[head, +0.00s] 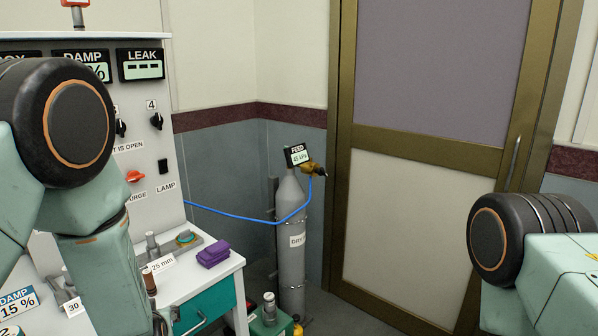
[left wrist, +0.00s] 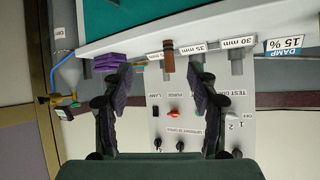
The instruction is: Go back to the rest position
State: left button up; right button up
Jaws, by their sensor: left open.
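My left gripper (left wrist: 160,76) shows in the left wrist view with its two dark fingers spread apart. Nothing is between the fingertips; the grey switch panel (left wrist: 180,128) and a brown cylinder (left wrist: 168,57) show behind the gap. That view is upside down. In the head view my left arm is bent in front of the panel at the left, and its gripper does not show clearly. My right arm shows at the right edge in front of the door; its gripper is out of the picture.
The white bench (head: 217,268) holds a purple stack (head: 213,253), small metal fittings and the brown cylinder. A grey gas bottle (head: 290,240) with a blue hose (head: 237,216) stands right of the bench. A green box (head: 270,323) is on the floor. A closed door (head: 420,210) stands behind.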

pick_arm(q)
jog(key=s+d+f+m+g+h+b, duration=0.1)
jog(key=s+d+f+g, duration=0.1)
jog(key=s+f, duration=0.5)
jog(key=s+d+f+m+g+h+b, duration=0.1)
jog(key=s+f+g, duration=0.3)
jog(key=s, duration=1.2)
jog(key=s+d+f+m+g+h+b, duration=0.1)
jog(key=s+d+f+g+h+b, duration=0.2)
jog(key=s+f, duration=0.8)
jog(key=shift+s+m+g, duration=0.4)
jog(key=shift+s+g, duration=0.1)
jog(key=shift+s, duration=0.3)
jog(key=shift+f, duration=0.1)
